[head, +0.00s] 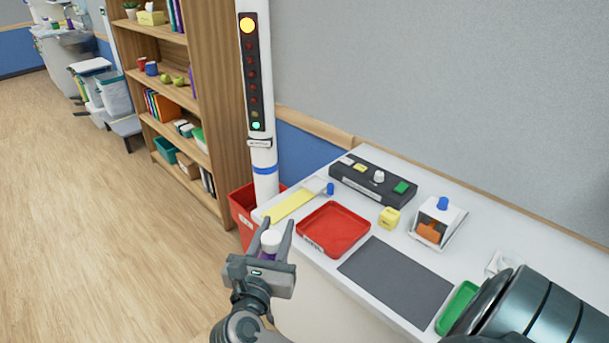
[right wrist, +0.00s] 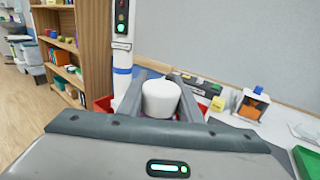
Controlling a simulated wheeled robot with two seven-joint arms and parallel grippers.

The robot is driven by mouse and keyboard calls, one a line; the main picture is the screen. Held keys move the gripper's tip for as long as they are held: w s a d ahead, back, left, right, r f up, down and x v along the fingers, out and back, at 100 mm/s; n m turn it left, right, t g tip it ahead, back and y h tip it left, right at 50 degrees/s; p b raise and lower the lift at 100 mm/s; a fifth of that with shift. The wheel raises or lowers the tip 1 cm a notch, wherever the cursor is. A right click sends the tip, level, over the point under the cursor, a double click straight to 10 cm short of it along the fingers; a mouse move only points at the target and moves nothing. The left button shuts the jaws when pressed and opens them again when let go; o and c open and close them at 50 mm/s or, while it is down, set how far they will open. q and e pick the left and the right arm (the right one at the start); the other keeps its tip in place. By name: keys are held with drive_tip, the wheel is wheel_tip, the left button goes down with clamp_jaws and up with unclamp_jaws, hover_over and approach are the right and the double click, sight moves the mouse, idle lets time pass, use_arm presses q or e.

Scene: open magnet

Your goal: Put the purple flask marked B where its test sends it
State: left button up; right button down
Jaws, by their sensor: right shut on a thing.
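My right gripper (head: 277,226) is shut on a purple flask (head: 267,256) with a white cap, held upright off the table's front left corner. Only a little of the purple body shows between the fingers; no letter B is readable. In the right wrist view the white cap (right wrist: 161,99) stands between the fingers. A red tray (head: 334,228) and a green tray (head: 457,307) lie on the white table. A white post carries a lamp panel (head: 254,73) with its top lamp orange and its bottom lamp green. My left gripper is not in view.
A red bin (head: 243,207) stands by the post. On the table are a dark grey mat (head: 397,283), a black box with a green button (head: 372,183), a yellow cube (head: 389,217), a yellow strip (head: 292,206) and a white device with an orange window (head: 430,232). A shelf (head: 203,100) stands behind.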

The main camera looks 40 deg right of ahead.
use_arm(q)
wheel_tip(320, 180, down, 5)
drive_tip(key=b, duration=0.5)
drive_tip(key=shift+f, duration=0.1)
use_arm(e)
drive_tip(key=a+f, duration=0.6)
drive_tip(key=a, duration=0.5)
drive_tip(key=shift+a, duration=0.3)
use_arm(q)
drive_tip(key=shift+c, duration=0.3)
use_arm(e)
drive_tip(key=shift+s, duration=0.1)
